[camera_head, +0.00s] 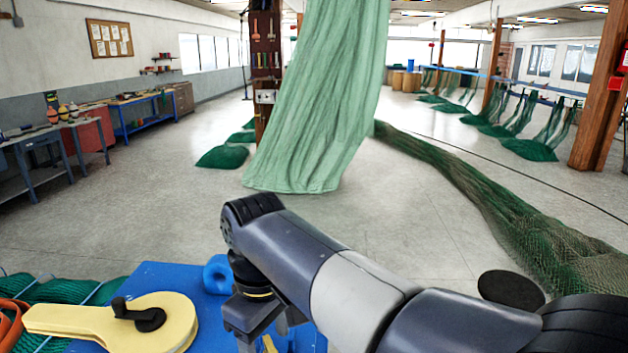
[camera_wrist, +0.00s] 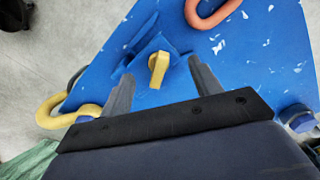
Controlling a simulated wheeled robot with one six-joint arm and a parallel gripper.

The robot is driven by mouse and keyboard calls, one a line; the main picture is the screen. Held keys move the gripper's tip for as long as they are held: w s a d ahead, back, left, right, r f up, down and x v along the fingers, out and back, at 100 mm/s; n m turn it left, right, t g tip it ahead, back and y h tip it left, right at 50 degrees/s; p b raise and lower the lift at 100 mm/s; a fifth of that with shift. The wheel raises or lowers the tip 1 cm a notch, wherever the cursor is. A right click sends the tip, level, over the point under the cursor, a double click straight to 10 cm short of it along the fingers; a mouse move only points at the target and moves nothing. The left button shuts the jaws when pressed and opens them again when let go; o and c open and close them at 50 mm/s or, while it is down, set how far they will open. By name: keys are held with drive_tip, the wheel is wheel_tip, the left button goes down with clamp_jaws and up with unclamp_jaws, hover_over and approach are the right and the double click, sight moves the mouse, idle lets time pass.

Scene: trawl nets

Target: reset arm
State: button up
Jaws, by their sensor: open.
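My gripper (camera_wrist: 160,82) is open in the wrist view, its two dark fingers spread apart with nothing held between them. It is over a blue, paint-chipped surface (camera_wrist: 255,62). A short yellow piece (camera_wrist: 158,68) stands up from this surface, just beyond and between the fingertips; I cannot tell how far below them it is. In the head view my arm reaches in from the lower right and bends down over the blue surface (camera_head: 160,275). My gripper (camera_head: 265,335) points down there, its fingertips partly cut off by the frame edge.
A yellow paddle-shaped piece with a black knob (camera_head: 135,320) lies at the lower left. An orange link (camera_wrist: 210,14) and a yellow link (camera_wrist: 62,113) lie near the blue surface's edges. A green net (camera_head: 320,100) hangs ahead over open floor.

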drive_tip(key=m, duration=0.5)
drive_tip(key=shift+d+m, duration=0.1)
drive_tip(key=shift+m, duration=0.3)
drive_tip(key=m, duration=0.4)
drive_tip(key=shift+w+d+m, duration=0.1)
drive_tip(key=shift+m, duration=0.2)
